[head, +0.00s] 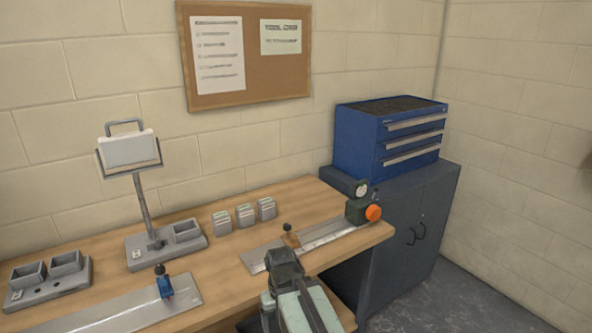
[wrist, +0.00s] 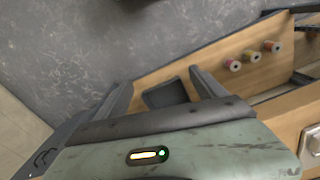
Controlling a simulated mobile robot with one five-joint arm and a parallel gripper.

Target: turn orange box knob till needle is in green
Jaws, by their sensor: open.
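A dark green box (head: 355,211) stands at the right end of a metal rail plate on the bench. It has a round orange knob (head: 374,213) on its right side and a small round dial (head: 361,188) above it. The dial is too small to read its needle or any green zone. My gripper (head: 282,258) is in front of the bench edge, below and left of the box, apart from the knob. In the wrist view my gripper's two fingers (wrist: 160,80) are spread with nothing held between them. The box and knob do not show in the wrist view.
The rail plate (head: 325,233) carries a small wooden block with a dark knob (head: 290,238). Another plate (head: 110,312) with a blue clamp (head: 165,284) lies at left. A dark cabinet (head: 400,240) stands right of the bench. The wrist view shows several spools (wrist: 253,56) and grey floor (wrist: 90,50).

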